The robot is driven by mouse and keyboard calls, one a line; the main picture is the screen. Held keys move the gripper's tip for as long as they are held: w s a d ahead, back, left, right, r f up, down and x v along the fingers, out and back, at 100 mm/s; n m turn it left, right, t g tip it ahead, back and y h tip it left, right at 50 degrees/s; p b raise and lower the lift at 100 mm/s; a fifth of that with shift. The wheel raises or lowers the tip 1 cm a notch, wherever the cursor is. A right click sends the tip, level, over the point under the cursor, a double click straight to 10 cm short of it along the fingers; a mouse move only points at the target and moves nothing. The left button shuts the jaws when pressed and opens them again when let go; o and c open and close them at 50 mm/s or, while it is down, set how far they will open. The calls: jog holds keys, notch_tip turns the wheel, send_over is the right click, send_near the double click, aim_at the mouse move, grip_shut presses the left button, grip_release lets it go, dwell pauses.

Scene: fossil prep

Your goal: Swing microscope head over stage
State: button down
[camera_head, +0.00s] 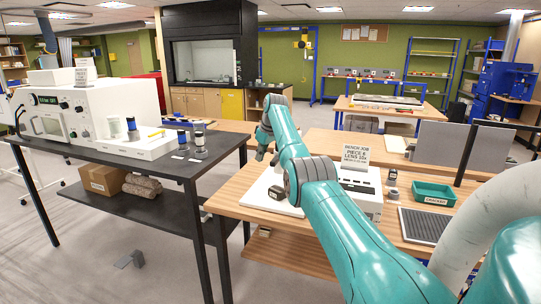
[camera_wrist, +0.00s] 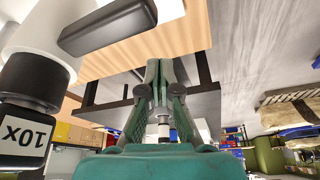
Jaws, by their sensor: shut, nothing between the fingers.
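In the wrist view, part of what looks like the microscope head shows at the left: a white body (camera_wrist: 38,30) with a black barrel (camera_wrist: 35,78) below it, labelled 10x upside down. A rounded dark grey bar (camera_wrist: 108,25) reaches from it above a wood top. My gripper (camera_wrist: 160,65) has its teal fingers together and empty, to the right of the barrel and apart from the bar. In the head view, my arm hides most of the microscope; a white base plate (camera_head: 257,197) and a dark block (camera_head: 277,193) show beside it. I cannot make out the stage.
The wood bench (camera_head: 235,200) also holds a white box (camera_head: 368,180) under a sign (camera_head: 355,155), a green tray (camera_head: 433,194) and a ribbed dark mat (camera_head: 425,225). At left, a black table (camera_head: 150,158) carries a white machine (camera_head: 85,110) and small jars.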

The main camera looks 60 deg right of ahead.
jog(key=v, duration=1)
jog(key=shift+d+r, duration=0.25)
jog(key=shift+d, duration=0.25)
jog(key=shift+w, duration=0.15)
